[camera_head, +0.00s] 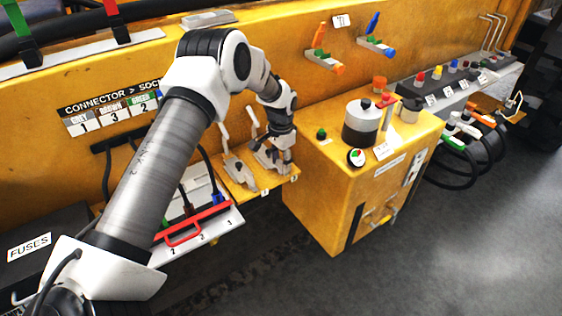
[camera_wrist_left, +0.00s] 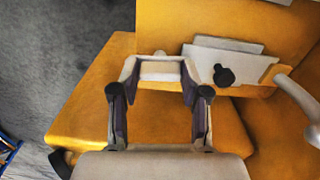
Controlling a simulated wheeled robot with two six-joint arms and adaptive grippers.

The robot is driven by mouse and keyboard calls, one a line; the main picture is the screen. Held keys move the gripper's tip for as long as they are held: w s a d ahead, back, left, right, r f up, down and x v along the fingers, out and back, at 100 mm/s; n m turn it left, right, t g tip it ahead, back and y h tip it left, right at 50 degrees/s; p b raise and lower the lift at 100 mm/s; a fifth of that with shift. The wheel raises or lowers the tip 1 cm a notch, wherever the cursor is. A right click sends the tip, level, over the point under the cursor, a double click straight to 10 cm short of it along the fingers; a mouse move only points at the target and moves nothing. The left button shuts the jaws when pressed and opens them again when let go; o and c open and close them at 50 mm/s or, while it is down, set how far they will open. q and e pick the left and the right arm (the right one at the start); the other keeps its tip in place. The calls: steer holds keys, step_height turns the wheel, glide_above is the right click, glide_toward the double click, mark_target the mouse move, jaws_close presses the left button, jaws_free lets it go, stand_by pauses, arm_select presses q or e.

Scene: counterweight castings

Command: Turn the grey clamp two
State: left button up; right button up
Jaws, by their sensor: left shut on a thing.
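Two grey toggle clamps stand on a small yellow shelf at the middle of the head view. The left clamp (camera_head: 238,174) stands clear of the gripper, and its pale lever is raised. Grey clamp two (camera_head: 262,158), at the right over the label 2, is partly hidden by my left gripper (camera_head: 282,158). In the left wrist view, my left gripper (camera_wrist_left: 160,80) is shut with a pale block-like part (camera_wrist_left: 160,71) between its fingertips. Which part of the clamp this is I cannot tell. A grey plate with a black knob (camera_wrist_left: 224,75) lies to its right. My right gripper is not in view.
A yellow box (camera_head: 330,180) with a dark cylinder and buttons on top stands close right of the shelf. A white panel with a red handle (camera_head: 184,234) is to the left, below my arm. The yellow wall rises behind. Open grey floor lies in front.

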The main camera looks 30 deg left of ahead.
mark_target(281, 162)
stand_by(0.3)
arm_select(q)
steer(key=o, duration=1.1)
steer(key=shift+o, duration=0.2)
step_height(281, 162, up, 12)
